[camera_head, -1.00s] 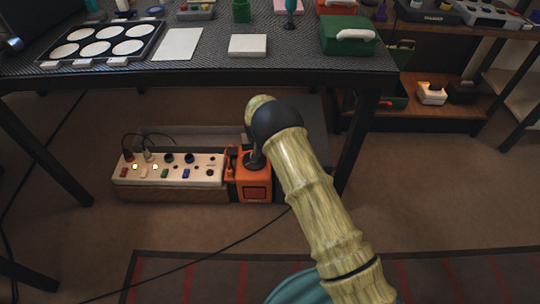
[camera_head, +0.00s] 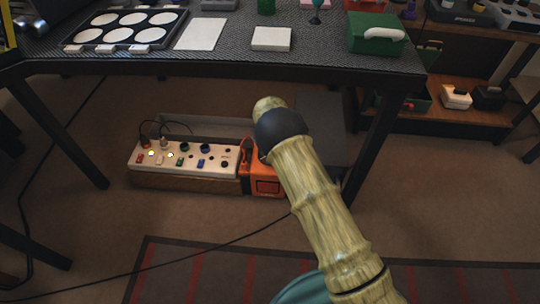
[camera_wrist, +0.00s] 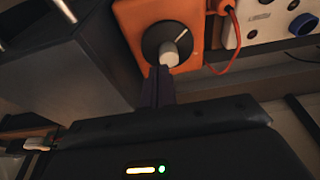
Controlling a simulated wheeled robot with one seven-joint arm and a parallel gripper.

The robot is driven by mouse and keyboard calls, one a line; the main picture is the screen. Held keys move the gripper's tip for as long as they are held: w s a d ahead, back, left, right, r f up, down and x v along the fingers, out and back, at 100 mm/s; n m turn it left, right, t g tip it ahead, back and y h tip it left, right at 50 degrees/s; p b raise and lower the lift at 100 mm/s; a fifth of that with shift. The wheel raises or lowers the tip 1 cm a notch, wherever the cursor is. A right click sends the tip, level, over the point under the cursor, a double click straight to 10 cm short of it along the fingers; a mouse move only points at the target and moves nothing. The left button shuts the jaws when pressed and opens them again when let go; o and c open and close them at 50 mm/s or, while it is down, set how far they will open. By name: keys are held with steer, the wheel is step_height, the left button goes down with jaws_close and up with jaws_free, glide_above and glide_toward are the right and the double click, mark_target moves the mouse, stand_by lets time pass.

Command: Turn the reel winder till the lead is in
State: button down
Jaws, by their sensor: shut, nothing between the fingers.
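The reel winder is an orange box (camera_head: 267,187) on the floor under the table, partly hidden behind my arm. In the wrist view the box (camera_wrist: 128,15) has a round black disc (camera_wrist: 151,45) with a pale knob (camera_wrist: 170,58) near its edge. My gripper (camera_wrist: 158,74) is shut and empty, its dark fingertips close beside the knob; I cannot tell whether they touch it. An orange lead (camera_wrist: 234,45) loops out at the box's side toward the white panel. My gripper is hidden by my arm in the head view.
A white socket panel (camera_head: 200,160) with several plugs and lit switches stands left of the winder. A dark grey block (camera_head: 322,120) stands to the right, near a table leg (camera_head: 372,140). A black cable (camera_head: 215,245) crosses the floor.

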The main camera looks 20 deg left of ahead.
step_height(320, 180, down, 4)
steer(key=b, duration=0.2)
steer(key=shift+r+b, duration=0.1)
steer(key=shift+b, duration=0.3)
steer(key=shift+w+f, duration=0.1)
steer(key=shift+f, duration=0.6)
steer(key=shift+s+a+f, duration=0.1)
steer(key=shift+s+f, duration=0.1)
steer(key=shift+f, duration=0.15)
steer(key=shift+d, duration=0.2)
steer(key=shift+a, duration=0.1)
steer(key=shift+w+a, duration=0.1)
steer(key=shift+w, duration=0.15)
steer(key=shift+a, duration=0.2)
